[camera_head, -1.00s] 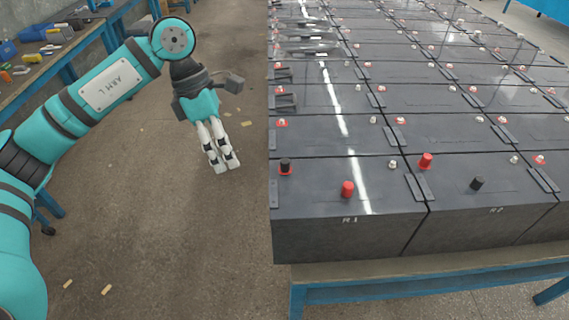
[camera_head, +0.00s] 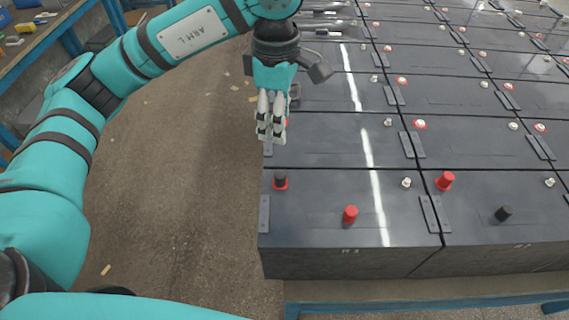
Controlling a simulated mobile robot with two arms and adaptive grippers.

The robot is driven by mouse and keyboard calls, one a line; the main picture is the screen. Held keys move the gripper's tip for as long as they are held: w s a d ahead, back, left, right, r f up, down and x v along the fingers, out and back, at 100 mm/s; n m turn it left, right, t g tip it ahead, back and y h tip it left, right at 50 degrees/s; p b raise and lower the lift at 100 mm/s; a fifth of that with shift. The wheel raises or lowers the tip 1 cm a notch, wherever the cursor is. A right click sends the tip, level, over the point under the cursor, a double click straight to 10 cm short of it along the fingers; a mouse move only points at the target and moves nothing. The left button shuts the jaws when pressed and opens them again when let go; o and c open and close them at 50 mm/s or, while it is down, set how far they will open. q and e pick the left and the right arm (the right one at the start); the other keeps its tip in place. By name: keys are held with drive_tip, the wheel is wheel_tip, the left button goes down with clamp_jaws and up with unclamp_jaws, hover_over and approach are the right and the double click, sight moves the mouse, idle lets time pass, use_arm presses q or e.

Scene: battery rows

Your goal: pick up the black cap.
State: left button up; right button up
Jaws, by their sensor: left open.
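Two black caps show in the head view. One black cap (camera_head: 280,179) stands upright at a red ring at the left end of the nearest left battery. Another black cap (camera_head: 504,213) rests on top of the nearest battery to the right. My left gripper (camera_head: 271,138) points downward above the left edge of the battery rows. It is open and empty, and in the picture its fingertips are just above and slightly left of the first black cap, apart from it. My right gripper is not in view.
A red cap (camera_head: 350,214) stands on the nearest left battery, and another red cap (camera_head: 445,180) on its right neighbour. Dark connector plates (camera_head: 432,212) bridge neighbouring batteries. Bare floor (camera_head: 180,200) lies left of the rows. A cluttered workbench (camera_head: 40,40) stands at the far left.

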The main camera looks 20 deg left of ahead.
use_arm(q)
drive_tip(key=p, duration=0.2)
hover_over(280, 174)
drive_tip(key=f, duration=0.7)
drive_tip(key=shift+s+a, duration=0.2)
drive_tip(key=shift+s, duration=0.05)
drive_tip(key=f, duration=0.1)
drive_tip(key=f+p, duration=0.1)
drive_tip(key=f, duration=0.1)
drive_tip(key=shift+w+f, duration=0.25)
drive_tip(key=shift+f, duration=0.1)
drive_tip(key=f+p, duration=0.1)
drive_tip(key=f, duration=0.1)
drive_tip(key=f+p, duration=0.2)
drive_tip(key=shift+s+d+f, duration=0.1)
drive_tip(key=shift+d+f, duration=0.05)
drive_tip(key=shift+d, duration=0.05)
drive_tip(key=shift+f, duration=0.45)
drive_tip(key=c, duration=0.8)
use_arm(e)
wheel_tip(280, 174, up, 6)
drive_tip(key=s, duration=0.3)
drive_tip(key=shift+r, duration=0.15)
